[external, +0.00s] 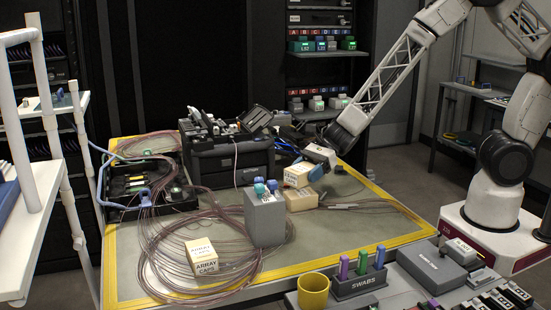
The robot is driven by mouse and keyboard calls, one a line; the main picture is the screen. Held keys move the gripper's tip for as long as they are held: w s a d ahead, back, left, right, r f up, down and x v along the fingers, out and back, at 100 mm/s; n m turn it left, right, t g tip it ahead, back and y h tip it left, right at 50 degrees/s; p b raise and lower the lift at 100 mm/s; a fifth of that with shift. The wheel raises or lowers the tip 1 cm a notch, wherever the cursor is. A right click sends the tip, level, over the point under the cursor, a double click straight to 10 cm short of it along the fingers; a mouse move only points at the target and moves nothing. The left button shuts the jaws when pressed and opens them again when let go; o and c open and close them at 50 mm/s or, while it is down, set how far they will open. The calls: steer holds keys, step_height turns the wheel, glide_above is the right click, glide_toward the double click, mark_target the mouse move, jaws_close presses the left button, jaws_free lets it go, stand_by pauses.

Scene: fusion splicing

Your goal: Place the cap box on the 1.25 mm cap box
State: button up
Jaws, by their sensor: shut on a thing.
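My gripper (314,172) is shut on a small cream box with a label (297,175), which I take to be the cap box. The held box is slightly tilted. It appears just above a second tan box (302,200) on the work mat, which may be the 1.25 mm cap box; its label is not readable. I cannot tell whether the two boxes touch.
A box labelled ARRAY CAPS (202,262) sits at the front left among loose fibre coils (160,240). The black splicer case (232,160) is behind, left of my gripper. A yellow cup (313,291) and swabs holder (357,282) are in front. The mat's right side is mostly clear.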

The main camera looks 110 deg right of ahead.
mark_target(305, 191)
steer(key=shift+f, duration=1.75)
steer(key=shift+f, duration=0.2)
steer(key=o, duration=0.9)
steer(key=shift+r, duration=0.1)
steer(key=shift+r, duration=0.1)
steer(key=shift+v, duration=3.8)
